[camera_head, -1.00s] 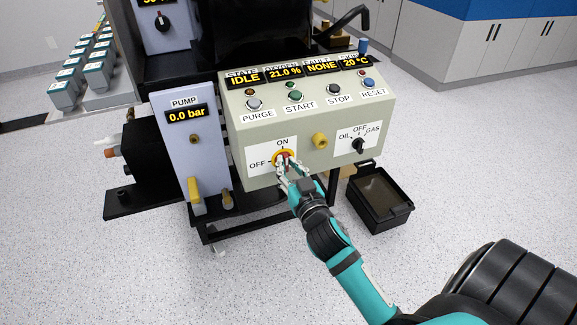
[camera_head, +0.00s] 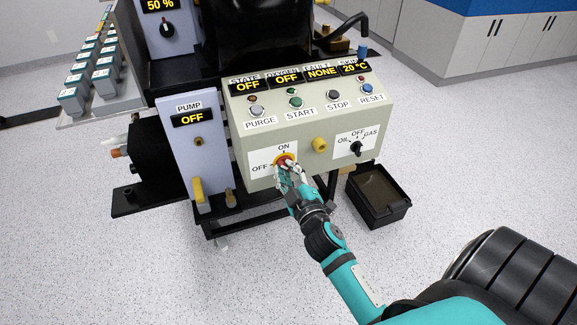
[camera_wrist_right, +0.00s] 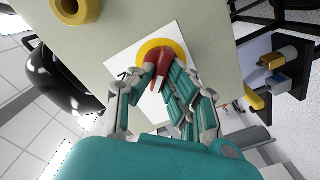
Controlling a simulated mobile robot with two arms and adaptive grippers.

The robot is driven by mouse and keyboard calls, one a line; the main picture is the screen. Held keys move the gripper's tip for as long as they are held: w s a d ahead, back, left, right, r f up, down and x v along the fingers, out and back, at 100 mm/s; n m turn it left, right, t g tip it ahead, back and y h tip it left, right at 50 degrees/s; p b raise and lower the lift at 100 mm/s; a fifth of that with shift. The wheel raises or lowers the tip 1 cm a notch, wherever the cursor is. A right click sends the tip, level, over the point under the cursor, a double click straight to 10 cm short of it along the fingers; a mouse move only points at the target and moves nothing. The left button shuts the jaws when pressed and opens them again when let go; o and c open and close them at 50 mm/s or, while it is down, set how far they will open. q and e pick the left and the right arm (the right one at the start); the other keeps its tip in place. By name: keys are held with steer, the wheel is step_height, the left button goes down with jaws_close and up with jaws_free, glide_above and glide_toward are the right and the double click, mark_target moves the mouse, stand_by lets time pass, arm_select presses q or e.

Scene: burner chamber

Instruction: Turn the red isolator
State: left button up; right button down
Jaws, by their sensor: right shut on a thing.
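The red isolator (camera_head: 285,160) is a red handle on a yellow round plate, on a white label marked ON and OFF at the lower left of the beige control panel (camera_head: 310,115). My right gripper (camera_head: 288,168) is at the isolator and covers part of it. In the right wrist view, the red handle (camera_wrist_right: 158,62) lies between the fingers of my right gripper (camera_wrist_right: 163,84), which is shut on it. The handle is slanted in that view. My left gripper is not in view.
A yellow knob (camera_head: 320,145) and a black OIL/GAS selector (camera_head: 356,148) sit right of the isolator. The pump panel (camera_head: 198,150) with a yellow lever (camera_head: 198,189) stands to its left. A black bin (camera_head: 379,196) stands on the floor at right.

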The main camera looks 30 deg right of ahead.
steer(key=n, duration=0.2)
steer(key=shift+n+p, duration=0.4)
steer(key=shift+a+n, duration=0.1)
steer(key=shift+n, duration=0.8)
arm_select(q)
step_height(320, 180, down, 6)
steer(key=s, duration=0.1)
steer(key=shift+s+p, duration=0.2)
steer(key=shift+p, duration=0.15)
arm_select(e)
steer(key=n, duration=0.4)
steer(key=shift+f, duration=0.2)
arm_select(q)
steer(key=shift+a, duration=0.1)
arm_select(e)
steer(key=shift+n, duration=0.3)
steer(key=c, duration=1.3)
jaws_free()
steer(key=shift+c, duration=0.2)
steer(key=shift+s, duration=0.1)
steer(key=v, duration=0.7)
steer(key=shift+s, duration=0.2)
